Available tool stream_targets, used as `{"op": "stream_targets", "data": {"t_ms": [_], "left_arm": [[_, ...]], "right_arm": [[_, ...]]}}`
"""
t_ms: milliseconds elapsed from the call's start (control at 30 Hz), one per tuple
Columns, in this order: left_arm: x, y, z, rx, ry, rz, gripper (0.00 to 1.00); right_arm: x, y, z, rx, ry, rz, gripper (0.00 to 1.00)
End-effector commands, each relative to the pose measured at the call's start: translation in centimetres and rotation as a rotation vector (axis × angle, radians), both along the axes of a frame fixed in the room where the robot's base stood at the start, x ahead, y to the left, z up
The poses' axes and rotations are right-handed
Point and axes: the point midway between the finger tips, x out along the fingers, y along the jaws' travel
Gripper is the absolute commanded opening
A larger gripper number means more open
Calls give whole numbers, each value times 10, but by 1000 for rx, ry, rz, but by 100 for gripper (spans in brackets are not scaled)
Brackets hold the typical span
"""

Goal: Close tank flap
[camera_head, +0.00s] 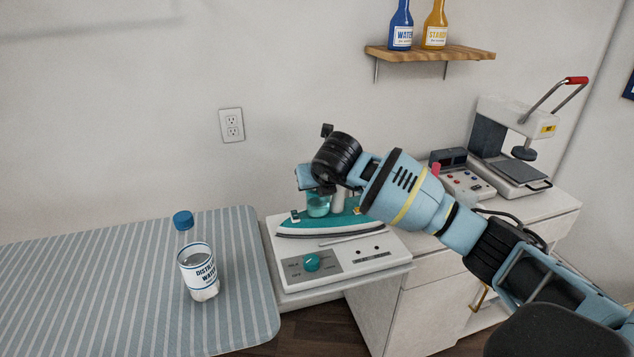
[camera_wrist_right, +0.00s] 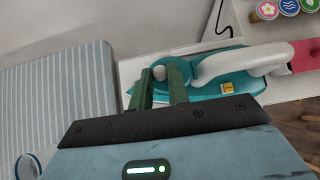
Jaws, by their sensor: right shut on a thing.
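The steam iron (camera_head: 345,219) has a teal body and lies on the white control base. Its translucent teal water tank (camera_head: 318,205) shows below my right gripper. In the right wrist view the iron (camera_wrist_right: 225,85) has a white handle. My right gripper (camera_wrist_right: 163,75) has its green fingers at the tank end of the iron, shut around a small pale rounded part, which looks like the tank flap (camera_wrist_right: 158,72). The fingers hide most of this part, so its angle is unclear. My right arm and hand cover the iron's handle in the head view. My left gripper is out of view.
The control base (camera_head: 345,262) has a teal knob. A heat press (camera_head: 510,140) stands at right. A wall shelf (camera_head: 430,54) holds two bottles.

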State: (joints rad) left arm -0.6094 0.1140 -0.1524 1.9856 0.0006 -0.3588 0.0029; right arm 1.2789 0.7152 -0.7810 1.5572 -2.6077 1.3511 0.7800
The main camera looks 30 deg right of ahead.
Motion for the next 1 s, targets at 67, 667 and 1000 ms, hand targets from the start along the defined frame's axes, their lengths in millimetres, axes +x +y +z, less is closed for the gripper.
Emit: {"op": "stream_targets", "data": {"t_ms": [67,667,1000], "left_arm": [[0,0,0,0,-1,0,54],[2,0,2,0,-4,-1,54],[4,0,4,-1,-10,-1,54]], "right_arm": [[0,1,-1,1,2,1,0],[-6,2,7,3,-1,0,26],[-41,11,42,2,-1,2,26]]}}
